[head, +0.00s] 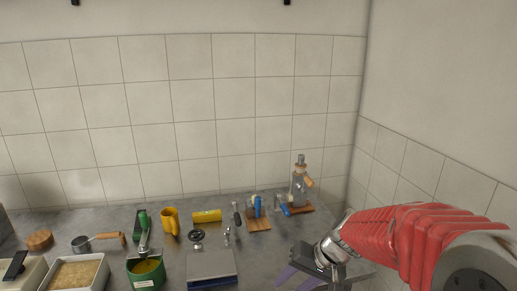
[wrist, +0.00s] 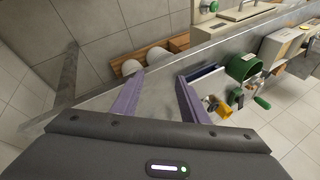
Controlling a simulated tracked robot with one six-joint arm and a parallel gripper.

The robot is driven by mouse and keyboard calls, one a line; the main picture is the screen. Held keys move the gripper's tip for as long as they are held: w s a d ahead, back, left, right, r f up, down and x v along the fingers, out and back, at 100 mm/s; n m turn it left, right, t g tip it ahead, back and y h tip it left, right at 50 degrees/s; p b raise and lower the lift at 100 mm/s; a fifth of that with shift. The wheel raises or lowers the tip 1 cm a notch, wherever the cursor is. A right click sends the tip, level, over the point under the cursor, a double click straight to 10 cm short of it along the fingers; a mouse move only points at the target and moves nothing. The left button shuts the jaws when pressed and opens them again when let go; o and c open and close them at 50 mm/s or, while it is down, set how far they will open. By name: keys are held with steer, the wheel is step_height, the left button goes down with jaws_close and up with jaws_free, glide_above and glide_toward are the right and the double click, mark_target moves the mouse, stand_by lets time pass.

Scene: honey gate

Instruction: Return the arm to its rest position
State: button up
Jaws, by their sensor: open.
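My gripper (head: 304,279) is at the lower right of the head view, at the end of my red arm, over the right part of the grey counter. In the wrist view its two purple fingers (wrist: 155,97) are spread wide apart with nothing held between them. The lower part of the gripper is cut off by the bottom edge of the head view.
On the counter (head: 180,262) stand a green container (head: 146,274), a pale tray (head: 98,279), a yellow mug (head: 171,221), a yellow cylinder (head: 207,216) and a flat scale-like device (head: 211,265). A grey bottle (head: 299,188) stands back right, near the tiled walls.

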steer(key=s+d+r+n+t+h, duration=0.1)
steer(key=s+r, duration=0.4)
steer(key=s, duration=0.5)
steer(key=s+d+r+n+t+h, duration=0.1)
steer(key=s+d+r+h, duration=0.3)
steer(key=s, duration=0.5)
steer(key=shift+s+d+r+t, duration=0.35)
steer(key=shift+d+r+t, duration=0.05)
steer(key=shift+d+r, duration=0.65)
